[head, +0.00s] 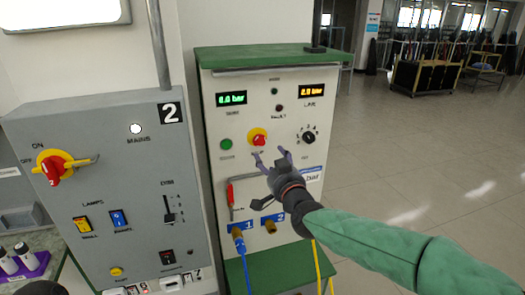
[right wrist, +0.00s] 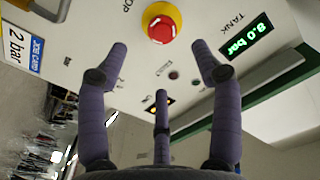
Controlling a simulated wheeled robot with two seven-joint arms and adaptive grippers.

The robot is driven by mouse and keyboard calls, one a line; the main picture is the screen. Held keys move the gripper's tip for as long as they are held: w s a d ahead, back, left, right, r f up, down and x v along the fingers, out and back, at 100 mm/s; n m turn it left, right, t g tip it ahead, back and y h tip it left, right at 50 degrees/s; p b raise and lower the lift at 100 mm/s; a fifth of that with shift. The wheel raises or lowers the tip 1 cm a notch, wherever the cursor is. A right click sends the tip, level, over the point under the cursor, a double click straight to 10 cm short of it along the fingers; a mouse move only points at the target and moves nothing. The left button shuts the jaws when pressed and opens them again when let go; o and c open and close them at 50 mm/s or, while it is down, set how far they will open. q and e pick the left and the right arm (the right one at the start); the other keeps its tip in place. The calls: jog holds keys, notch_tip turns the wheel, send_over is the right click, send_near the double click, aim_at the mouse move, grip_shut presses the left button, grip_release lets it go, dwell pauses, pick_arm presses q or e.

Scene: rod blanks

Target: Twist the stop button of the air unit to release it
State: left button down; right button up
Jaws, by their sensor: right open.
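The air unit (head: 236,175) is a white upright panel with a green top. Its stop button (head: 258,135) is a red knob on a yellow collar, below and between two lit displays. In the right wrist view the stop button (right wrist: 162,28) is at the top, beyond the fingertips and roughly centred between them. My right gripper (head: 269,153) is open and empty, just below and right of the button in the head view. Its purple fingers (right wrist: 160,50) are spread and appear apart from the button.
A green lamp or button (head: 226,144) and a black rotary dial (head: 308,137) flank the stop button. A red-handled lever (head: 230,196) and hose fittings sit lower. A grey electrical box (head: 100,190) with a red-and-yellow switch stands left. Open floor lies right.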

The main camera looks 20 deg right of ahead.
aim_at(260, 143)
jog(key=w, duration=1)
jog(key=shift+w+a, duration=0.15)
jog(key=shift+a, duration=0.05)
